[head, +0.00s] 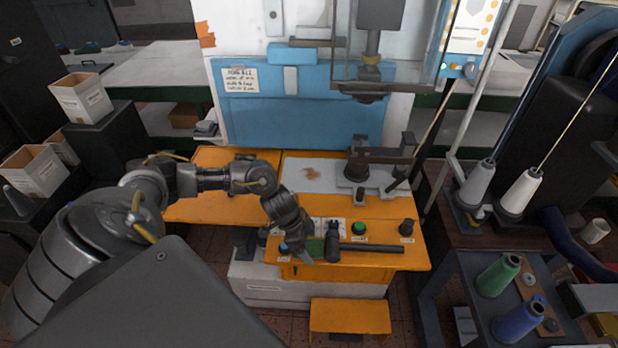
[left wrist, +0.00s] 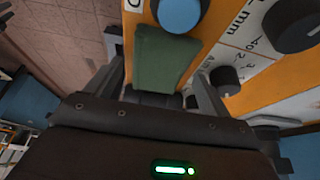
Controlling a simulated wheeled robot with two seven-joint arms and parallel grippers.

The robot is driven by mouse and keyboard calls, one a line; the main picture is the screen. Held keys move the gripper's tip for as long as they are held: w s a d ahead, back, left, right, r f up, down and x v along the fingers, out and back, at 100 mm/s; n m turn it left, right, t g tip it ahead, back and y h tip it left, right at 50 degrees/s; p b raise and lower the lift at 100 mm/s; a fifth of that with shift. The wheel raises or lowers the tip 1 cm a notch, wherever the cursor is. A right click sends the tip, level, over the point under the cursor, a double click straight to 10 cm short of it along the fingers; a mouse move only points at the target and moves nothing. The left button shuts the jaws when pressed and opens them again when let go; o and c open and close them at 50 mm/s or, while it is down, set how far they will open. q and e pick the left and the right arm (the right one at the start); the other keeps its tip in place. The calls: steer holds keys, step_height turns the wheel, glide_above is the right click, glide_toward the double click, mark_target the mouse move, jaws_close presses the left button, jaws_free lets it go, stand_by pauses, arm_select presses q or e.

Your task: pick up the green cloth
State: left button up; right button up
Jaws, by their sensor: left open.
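The green cloth (head: 316,247) lies on the orange front ledge of the machine, partly hidden behind my left gripper in the head view. In the left wrist view the green cloth (left wrist: 165,57) is a small folded-looking dark green piece, between the two fingers and just ahead of the palm. My left gripper (head: 289,248) is open and points down over the ledge at the cloth. It also shows in the left wrist view (left wrist: 160,72), with one finger on each side of the cloth. I cannot tell whether the fingers touch it. My right gripper is not in view.
A blue knob (left wrist: 180,12) sits close to the cloth. A black-handled tool (head: 365,248), a green button (head: 358,228) and a black knob (head: 407,227) stand to its right. A metal fixture (head: 372,165) is behind. Thread spools (head: 498,275) stand on a cart at right.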

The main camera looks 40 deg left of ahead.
arm_select(q)
steer(key=shift+f, duration=0.15)
steer(key=shift+c, duration=0.3)
steer(key=c, duration=1)
